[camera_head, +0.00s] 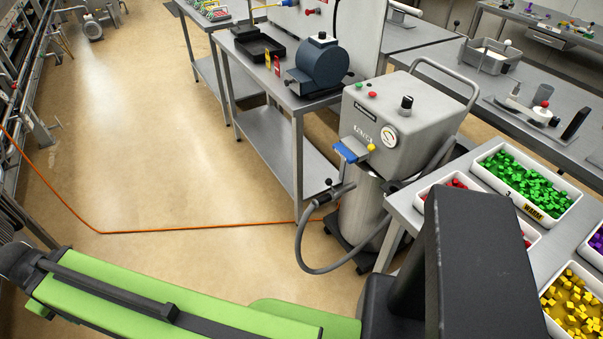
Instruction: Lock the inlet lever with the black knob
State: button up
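A grey dryer hood (400,115) sits on a steel cylinder right of the middle. A small lever with a black knob (328,182) stands by the end of the grey hose (300,243), left of the cylinder. Its exact angle and latch are too small to tell. A blue lever with a yellow knob (371,147) is on the hood's lower front. My gripper (478,265) shows as a large dark block at the lower right, nearer the camera and apart from the levers. Its fingers cannot be made out.
A grey table with trays of green pieces (527,182) and yellow pieces (575,300) stands at the right. A steel bench (265,140) stands behind and left of the dryer. An orange cable (180,229) crosses the floor. The floor at left centre is clear.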

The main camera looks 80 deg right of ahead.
aim_at(329, 182)
jog(key=z, duration=2.05)
jog(key=i, duration=0.45)
jog(key=z, duration=0.95)
jog(key=k, duration=0.9)
jog(key=u, duration=0.2)
jog(key=i, duration=0.85)
jog(key=u, duration=1.05)
